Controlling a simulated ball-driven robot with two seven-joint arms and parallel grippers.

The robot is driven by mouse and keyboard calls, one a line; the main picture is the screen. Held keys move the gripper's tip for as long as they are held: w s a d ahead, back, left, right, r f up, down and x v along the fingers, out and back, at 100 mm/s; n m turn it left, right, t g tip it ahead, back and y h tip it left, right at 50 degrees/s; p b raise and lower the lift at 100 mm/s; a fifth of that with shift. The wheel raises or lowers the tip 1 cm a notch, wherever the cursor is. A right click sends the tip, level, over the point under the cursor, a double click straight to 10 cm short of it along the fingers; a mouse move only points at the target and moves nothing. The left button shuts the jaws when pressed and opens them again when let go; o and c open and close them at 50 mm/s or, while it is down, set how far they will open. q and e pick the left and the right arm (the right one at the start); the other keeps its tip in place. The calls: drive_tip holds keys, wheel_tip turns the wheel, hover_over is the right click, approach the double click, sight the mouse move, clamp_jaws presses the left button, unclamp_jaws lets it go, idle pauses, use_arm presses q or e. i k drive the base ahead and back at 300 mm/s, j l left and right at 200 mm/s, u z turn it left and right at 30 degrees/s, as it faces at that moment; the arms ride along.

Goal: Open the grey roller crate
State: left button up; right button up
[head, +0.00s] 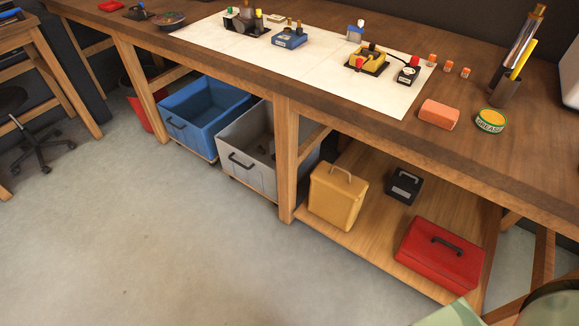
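The grey roller crate (266,172) stands on the floor under the long wooden workbench, left of a bench leg. It is an open-topped box with a black bar handle (241,161) on its front face. Its front sits close to the bench's front edge, and its back part is in shadow under the top. A few dark items lie inside, too dim to name. The leg stands in front of its right side. Neither of my grippers shows in the head view, so their state is hidden.
A blue roller crate (177,133) stands close on the left, with a red bin beyond it. A low shelf on the right holds a yellow case (336,197), a small black case and a red toolbox (438,256). The concrete floor (150,240) in front is clear.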

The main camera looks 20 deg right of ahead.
sight(237, 144)
drive_tip(key=z, duration=0.25)
drive_tip(key=i+j+z, duration=0.5)
drive_tip(key=i+j, duration=0.15)
drive_tip(key=i, duration=0.4)
drive_tip(key=i+j+z, duration=0.45)
drive_tip(key=i+j, duration=0.45)
drive_tip(key=j, duration=0.1)
